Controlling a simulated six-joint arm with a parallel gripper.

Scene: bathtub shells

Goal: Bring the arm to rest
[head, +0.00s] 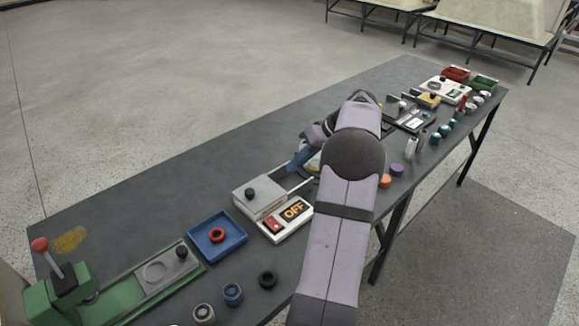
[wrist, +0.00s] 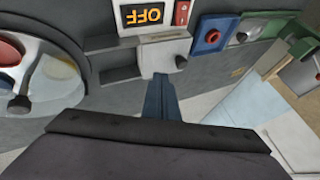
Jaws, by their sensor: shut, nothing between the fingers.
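My gripper (head: 298,158) shows in the head view as blue fingers over the middle of the table, partly hidden behind my own bent arm. In the wrist view my gripper (wrist: 161,82) has its two blue fingers together with nothing between them. The fingers point toward a grey block with a dark knob (wrist: 166,60) beside a white box with an OFF display (wrist: 153,15). In the head view the box with the OFF display (head: 290,214) and the grey knobbed block (head: 259,196) stand just left of my arm. Contact between fingers and block cannot be told.
The long dark table (head: 150,180) has a green lever press (head: 70,290) at the near left and a blue tray (head: 205,245) holding a red ring. Several rings and discs line the front edge. Red (head: 456,73) and green bins stand far right. The table's back left is mostly clear.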

